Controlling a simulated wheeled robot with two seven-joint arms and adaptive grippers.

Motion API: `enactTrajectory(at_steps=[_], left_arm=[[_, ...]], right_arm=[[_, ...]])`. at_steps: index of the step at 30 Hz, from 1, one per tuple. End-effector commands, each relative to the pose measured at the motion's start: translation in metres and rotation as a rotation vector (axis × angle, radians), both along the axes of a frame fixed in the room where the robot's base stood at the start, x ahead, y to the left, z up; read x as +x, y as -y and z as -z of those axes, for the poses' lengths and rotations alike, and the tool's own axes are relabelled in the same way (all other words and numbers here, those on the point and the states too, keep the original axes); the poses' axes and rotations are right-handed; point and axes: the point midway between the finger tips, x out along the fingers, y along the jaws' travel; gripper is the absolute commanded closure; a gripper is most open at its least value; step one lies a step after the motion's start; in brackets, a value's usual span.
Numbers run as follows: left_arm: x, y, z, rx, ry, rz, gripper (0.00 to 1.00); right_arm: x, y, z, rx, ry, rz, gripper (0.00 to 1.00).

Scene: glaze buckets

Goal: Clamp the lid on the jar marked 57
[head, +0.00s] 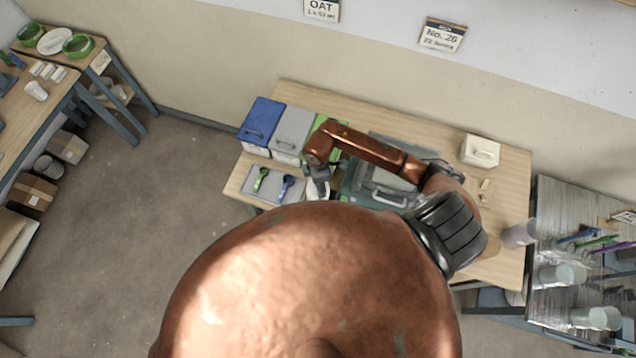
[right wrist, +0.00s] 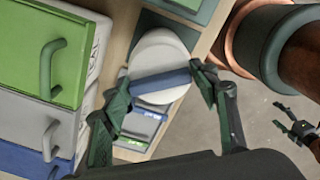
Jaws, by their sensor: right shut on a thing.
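A white round lid or jar top (right wrist: 160,52) shows between my fingers in the right wrist view, with a blue bar (right wrist: 160,82) across it. In the head view a white jar (head: 318,190) stands at the table's front edge, partly hidden by my arm. My right gripper (head: 318,178) is over it; the right wrist view shows its dark green fingers (right wrist: 158,98) at the two ends of the blue bar, shut on it. No number 57 is readable. My left gripper (right wrist: 285,117) shows small at the right of the right wrist view, fingers apart, over the floor.
A tray (head: 250,183) with a green scoop (head: 262,176) and a blue scoop (head: 285,186) lies left of the jar. Behind are blue (head: 261,118), grey (head: 292,130) and green (head: 328,127) bins with handles. A white lidded box (head: 481,150) stands at the right.

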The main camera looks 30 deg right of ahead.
Motion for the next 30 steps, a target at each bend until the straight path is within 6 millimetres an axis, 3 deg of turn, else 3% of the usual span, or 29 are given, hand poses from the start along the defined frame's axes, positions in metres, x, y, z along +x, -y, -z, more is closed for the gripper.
enactTrajectory(at_steps=[8, 11, 14, 15, 25, 26, 30], left_arm=[[0.000, 0.000, -0.014, 0.000, 0.000, 0.000, 0.24], [0.000, 0.000, -0.019, 0.000, 0.000, 0.000, 0.24], [0.000, 0.000, -0.023, 0.000, 0.001, 0.000, 0.24], [0.000, 0.000, -0.024, 0.000, 0.001, 0.000, 0.24], [0.000, 0.000, -0.025, 0.000, 0.001, 0.000, 0.24], [0.000, 0.000, -0.025, 0.000, 0.001, 0.000, 0.24], [0.000, 0.000, -0.025, 0.000, 0.000, 0.000, 0.24]], right_arm=[[-0.005, -0.001, 0.003, 0.000, -0.009, 0.166, 0.73], [-0.005, -0.001, 0.003, 0.000, -0.010, 0.231, 0.82], [-0.005, -0.001, 0.003, 0.000, -0.009, 0.292, 0.82], [-0.005, -0.001, 0.004, 0.000, -0.009, 0.311, 0.87], [-0.005, 0.002, 0.006, -0.005, -0.009, 0.354, 0.88], [-0.005, 0.002, 0.006, -0.005, -0.009, 0.354, 0.44], [-0.004, 0.001, 0.005, -0.004, -0.008, 0.352, 0.35]])
